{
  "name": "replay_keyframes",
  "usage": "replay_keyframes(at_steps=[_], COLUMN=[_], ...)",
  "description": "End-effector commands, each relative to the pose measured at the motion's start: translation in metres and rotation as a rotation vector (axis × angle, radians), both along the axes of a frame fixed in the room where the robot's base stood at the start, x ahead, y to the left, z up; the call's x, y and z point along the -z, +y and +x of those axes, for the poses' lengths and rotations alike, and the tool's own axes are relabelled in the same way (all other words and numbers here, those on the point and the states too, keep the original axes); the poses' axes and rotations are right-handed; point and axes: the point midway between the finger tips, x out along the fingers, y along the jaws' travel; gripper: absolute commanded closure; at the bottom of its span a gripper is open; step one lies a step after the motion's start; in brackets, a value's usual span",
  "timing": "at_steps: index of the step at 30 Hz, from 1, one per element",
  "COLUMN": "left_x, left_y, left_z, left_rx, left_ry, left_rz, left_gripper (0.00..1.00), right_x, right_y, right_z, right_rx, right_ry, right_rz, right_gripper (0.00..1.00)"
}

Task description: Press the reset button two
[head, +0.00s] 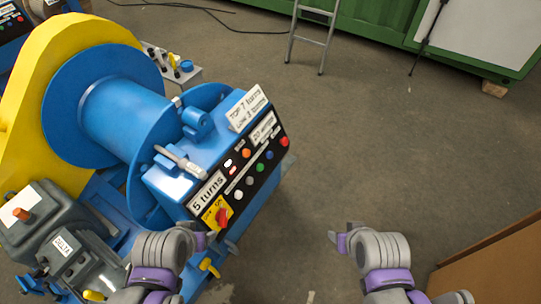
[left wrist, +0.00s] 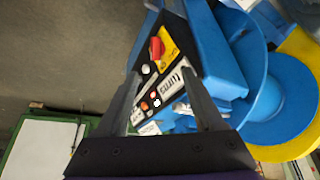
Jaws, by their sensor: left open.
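The black control panel (head: 258,165) is on the sloped front of the blue winch machine. It carries several small round buttons in white, green, blue, red and orange, and a red rotary switch (head: 223,216) on a yellow plate. No marking that names reset button two is readable. My left gripper (head: 208,240) is just below the panel's lower end, near the switch. In the left wrist view its open fingers (left wrist: 160,75) frame part of the panel, with an orange button (left wrist: 145,106) between them. My right gripper (head: 343,242) is right of the machine, over bare floor; its fingers are unclear.
The winch has a blue drum (head: 125,110) and a yellow guard (head: 30,85). White label plates, one reading "5 turns" (head: 208,191), sit around the panel. A grey ladder (head: 312,38) stands behind. A brown box edge (head: 495,268) is at lower right. The floor between is clear.

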Motion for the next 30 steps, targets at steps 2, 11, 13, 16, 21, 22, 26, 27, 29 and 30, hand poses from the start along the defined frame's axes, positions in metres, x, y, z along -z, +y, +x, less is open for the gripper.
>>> replay_keyframes(at_steps=[2,11,13,16,21,22,26,27,29,30], left_x=[0.0000,0.0000,0.0000,0.0000,0.0000,0.0000,0.0000,0.0000,0.0000,0.0000], left_y=[0.0000,0.0000,0.0000,0.0000,0.0000,0.0000,0.0000,0.0000,0.0000,0.0000], left_z=[0.0000,0.0000,0.0000,0.0000,0.0000,0.0000,0.0000,0.0000,0.0000,0.0000], left_rx=[0.000,0.000,0.000,0.000,0.000,0.000,0.000,0.000,0.000,0.000], left_ry=[0.000,0.000,0.000,0.000,0.000,0.000,0.000,0.000,0.000,0.000], left_rz=[0.000,0.000,0.000,0.000,0.000,0.000,0.000,0.000,0.000,0.000], left_gripper=[0.31,0.43,0.56,0.74,1.00,1.00,1.00,1.00,1.00,1.00], right_x=[0.0000,0.0000,0.0000,0.0000,0.0000,0.0000,0.0000,0.0000,0.0000,0.0000], right_y=[0.0000,0.0000,0.0000,0.0000,0.0000,0.0000,0.0000,0.0000,0.0000,0.0000], right_z=[0.0000,0.0000,0.0000,0.0000,0.0000,0.0000,0.0000,0.0000,0.0000,0.0000], right_rx=[0.000,0.000,0.000,0.000,0.000,0.000,0.000,0.000,0.000,0.000], right_ry=[0.000,0.000,0.000,0.000,0.000,0.000,0.000,0.000,0.000,0.000], right_rz=[0.000,0.000,0.000,0.000,0.000,0.000,0.000,0.000,0.000,0.000], right_gripper=[0.47,0.47,0.47,0.47,0.47,0.47,0.47,0.47,0.47,0.47])
